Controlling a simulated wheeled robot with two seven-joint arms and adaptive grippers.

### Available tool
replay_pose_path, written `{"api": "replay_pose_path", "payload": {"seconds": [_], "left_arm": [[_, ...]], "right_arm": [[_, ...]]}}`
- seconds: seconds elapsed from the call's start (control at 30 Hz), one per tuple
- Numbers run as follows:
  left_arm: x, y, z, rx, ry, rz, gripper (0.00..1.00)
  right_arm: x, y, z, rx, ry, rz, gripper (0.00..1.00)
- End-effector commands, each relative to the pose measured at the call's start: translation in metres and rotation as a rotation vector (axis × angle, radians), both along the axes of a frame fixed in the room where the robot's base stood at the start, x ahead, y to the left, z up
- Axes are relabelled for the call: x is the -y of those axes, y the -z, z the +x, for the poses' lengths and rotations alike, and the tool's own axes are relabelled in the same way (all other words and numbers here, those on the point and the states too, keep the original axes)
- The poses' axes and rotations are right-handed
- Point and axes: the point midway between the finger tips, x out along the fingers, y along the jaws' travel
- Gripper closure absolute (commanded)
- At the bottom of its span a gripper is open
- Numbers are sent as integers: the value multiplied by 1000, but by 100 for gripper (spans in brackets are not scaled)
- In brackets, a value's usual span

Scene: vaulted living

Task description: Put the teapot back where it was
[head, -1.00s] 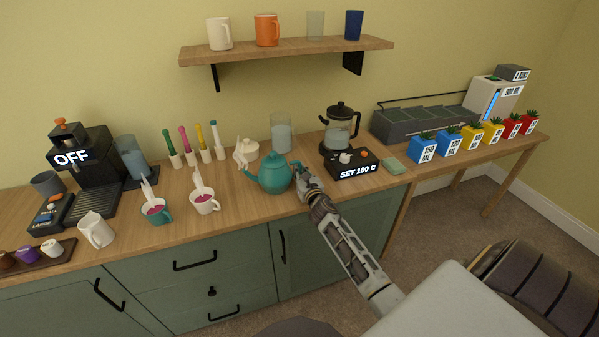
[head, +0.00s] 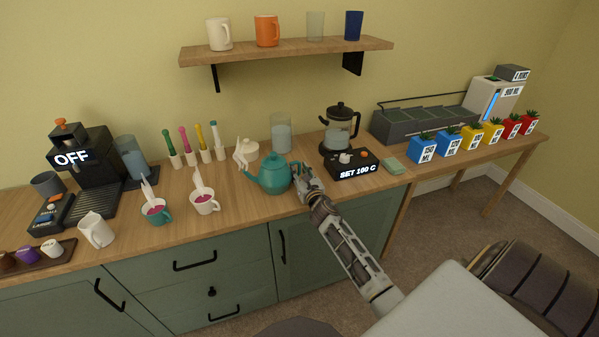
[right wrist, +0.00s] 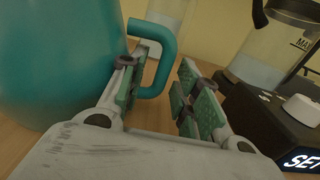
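The teal teapot (head: 273,175) stands upright on the wooden counter, spout to the left and handle to the right. My right gripper (head: 303,175) is at its handle side. In the right wrist view the teapot's body (right wrist: 55,60) fills the left side, and its handle (right wrist: 168,50) reaches toward the space between the fingers. The right gripper (right wrist: 160,95) is open, with a clear gap between its pads. The left finger overlaps part of the handle, so contact there is hard to tell. My left gripper is not in view.
Two cups with dark red drink, teal (head: 156,213) and white (head: 205,203), stand left of the teapot. A glass container (head: 281,134) is behind it. A kettle (head: 341,127) and its base (head: 352,166) are to the right. The counter's front strip is mostly clear.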

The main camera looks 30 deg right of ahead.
Motion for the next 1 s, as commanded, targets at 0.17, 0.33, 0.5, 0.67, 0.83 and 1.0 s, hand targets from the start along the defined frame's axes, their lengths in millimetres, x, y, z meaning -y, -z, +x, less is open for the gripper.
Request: {"api": "replay_pose_path", "payload": {"seconds": [0.17,0.33,0.5,0.67,0.83,1.0], "left_arm": [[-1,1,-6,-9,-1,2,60],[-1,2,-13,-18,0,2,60],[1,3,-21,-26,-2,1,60],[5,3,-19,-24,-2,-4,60],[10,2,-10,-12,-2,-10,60],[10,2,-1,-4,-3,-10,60]], "right_arm": [[-3,1,-14,-1,0,-2,68],[-7,1,-28,-1,0,0,68],[-10,1,-42,-1,0,-1,68],[-13,1,-56,-1,0,0,68],[-17,2,-70,-2,0,0,68],[-20,1,-84,-2,0,0,68]]}}
